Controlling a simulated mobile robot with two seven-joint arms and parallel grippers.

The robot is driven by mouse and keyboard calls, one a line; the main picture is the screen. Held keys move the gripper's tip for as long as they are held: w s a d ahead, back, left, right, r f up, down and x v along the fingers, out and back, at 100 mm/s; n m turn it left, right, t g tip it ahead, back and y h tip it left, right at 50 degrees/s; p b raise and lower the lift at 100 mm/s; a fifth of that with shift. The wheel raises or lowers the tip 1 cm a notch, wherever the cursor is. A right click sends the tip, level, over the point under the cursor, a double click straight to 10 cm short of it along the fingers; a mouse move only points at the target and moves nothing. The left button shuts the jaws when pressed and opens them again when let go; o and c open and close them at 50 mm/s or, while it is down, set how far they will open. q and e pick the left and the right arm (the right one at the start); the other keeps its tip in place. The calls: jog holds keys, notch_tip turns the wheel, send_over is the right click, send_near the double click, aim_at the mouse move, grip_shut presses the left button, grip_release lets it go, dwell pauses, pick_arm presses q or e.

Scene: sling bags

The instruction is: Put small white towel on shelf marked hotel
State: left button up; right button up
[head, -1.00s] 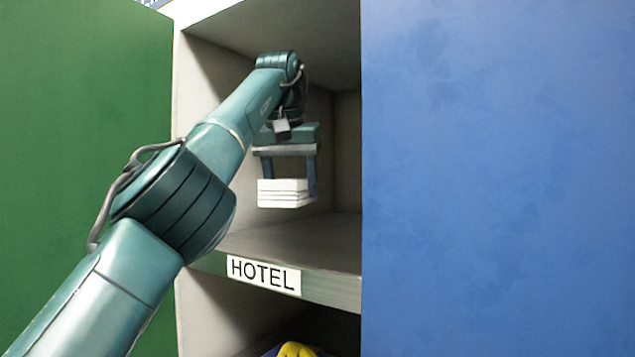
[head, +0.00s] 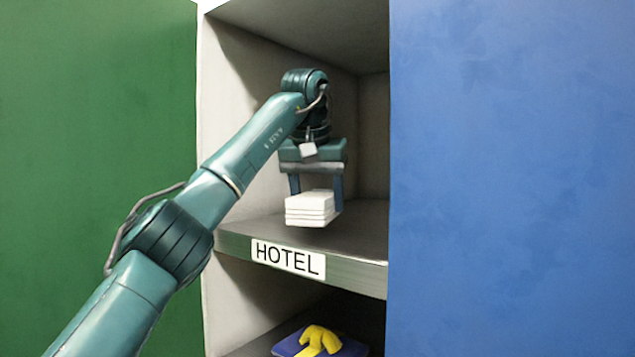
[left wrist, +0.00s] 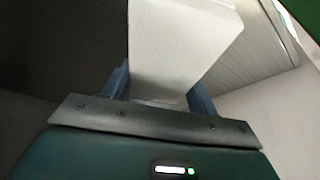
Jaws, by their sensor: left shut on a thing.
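The small white towel (head: 312,207) is a folded stack held between the fingers of my left gripper (head: 315,190). The gripper points down and is shut on it. In the head view the towel is inside the cabinet, just above the shelf (head: 357,240) marked by the HOTEL label (head: 288,259), near its front edge. I cannot tell whether its underside touches the shelf. In the left wrist view the towel (left wrist: 180,45) fills the space between the fingers. My right gripper is not in view.
A lower shelf holds a dark blue and yellow item (head: 319,342). A blue panel (head: 510,180) stands right of the opening and a green panel (head: 100,120) left of it. The shelf around the towel looks clear.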

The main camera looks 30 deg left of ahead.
pick_arm(q)
jog(key=shift+f, duration=0.5)
jog(key=shift+f, duration=0.5)
jog(key=o, duration=1.2)
jog(key=v, duration=1.2)
jog(key=shift+s+d+r, duration=0.1)
jog(key=shift+r, duration=0.05)
jog(key=shift+s+r, duration=0.2)
jog(key=shift+r, duration=0.15)
